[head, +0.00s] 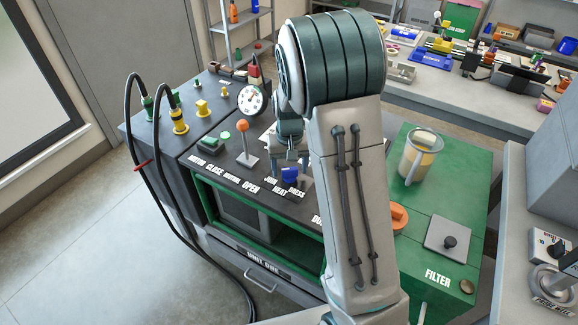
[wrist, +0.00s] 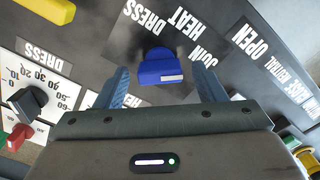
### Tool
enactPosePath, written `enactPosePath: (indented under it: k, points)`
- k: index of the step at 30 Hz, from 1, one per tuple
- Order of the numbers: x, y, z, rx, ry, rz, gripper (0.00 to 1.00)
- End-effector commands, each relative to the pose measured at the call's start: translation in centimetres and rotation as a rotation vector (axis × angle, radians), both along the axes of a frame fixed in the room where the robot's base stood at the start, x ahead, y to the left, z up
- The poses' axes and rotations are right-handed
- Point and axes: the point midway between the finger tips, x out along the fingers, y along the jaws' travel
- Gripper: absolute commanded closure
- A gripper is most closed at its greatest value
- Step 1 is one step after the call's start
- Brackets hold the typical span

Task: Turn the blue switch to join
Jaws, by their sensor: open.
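The blue switch (head: 290,176) is on the dark top panel of the cart, by the white words JOIN, HEAT and DRESS. In the wrist view the blue switch (wrist: 158,66) has a rounded body and a flat bar with a white mark at its right part. The words JOIN (wrist: 195,60), HEAT (wrist: 178,20) and DRESS (wrist: 145,12) lie above and to its right. My gripper (wrist: 162,75) is open, with one blue-grey finger on each side of the switch and a gap on both sides. In the head view my gripper (head: 290,158) is just above the switch, partly hidden by my arm.
A round gauge (head: 252,99) is behind. A glass jug (head: 419,157) and an orange knob (head: 398,216) are to the right. A yellow part (wrist: 48,9) shows in the wrist view.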

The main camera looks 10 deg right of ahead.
Motion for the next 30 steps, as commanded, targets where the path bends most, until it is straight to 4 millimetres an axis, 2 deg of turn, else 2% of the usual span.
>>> enactPosePath:
  k: [4,7,15,21,25,30]
  points:
    - [0.0,0.0,0.8,0.0,-0.002,0.001,0.36]
    - [0.1,0.0,2.3,0.001,-0.004,0.001,0.36]
    - [0.1,0.0,8.5,0.0,-0.005,0.001,0.36]
    - [0.0,0.0,12.1,0.0,-0.003,0.0,0.36]
    - [0.0,0.0,13.4,0.0,-0.002,0.0,0.36]
    - [0.0,0.0,13.8,0.0,0.0,0.0,0.36]
